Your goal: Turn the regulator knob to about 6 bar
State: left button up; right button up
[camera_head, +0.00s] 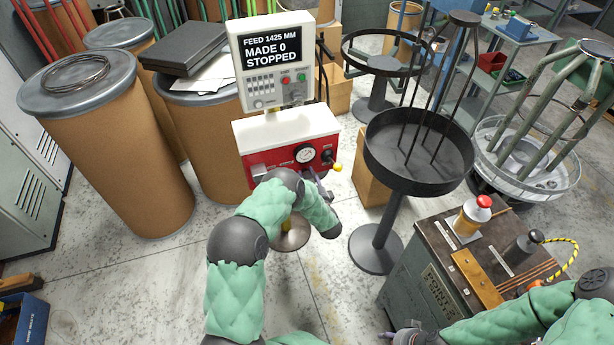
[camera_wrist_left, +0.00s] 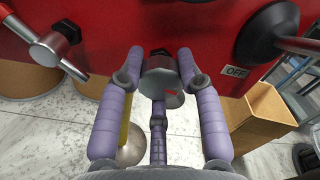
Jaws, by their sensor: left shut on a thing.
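The red control box (camera_head: 260,140) stands on a post, with a round white pressure gauge (camera_head: 305,154) on its front. The gauge's needle is too small to read. My left gripper (camera_head: 314,180) is at the lower front of the box, largely hidden behind my own arm. In the left wrist view, my left gripper (camera_wrist_left: 160,60) has its two purple fingers on either side of the grey regulator knob (camera_wrist_left: 160,76), shut on it.
A display (camera_head: 270,52) reads STOPPED. A black round tray stand (camera_head: 420,150) and a cabinet (camera_head: 440,270) stand to the right.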

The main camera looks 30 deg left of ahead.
pick_arm(q)
jog(key=shift+w+d+r+m, duration=0.1)
jog(key=shift+w+m, duration=0.1)
jog(key=shift+m, duration=0.9)
jog(key=o, duration=1)
jog(key=shift+o, duration=0.8)
jog(key=shift+f, duration=0.25)
jog(key=shift+s, duration=0.1)
jog(key=v, duration=1.2)
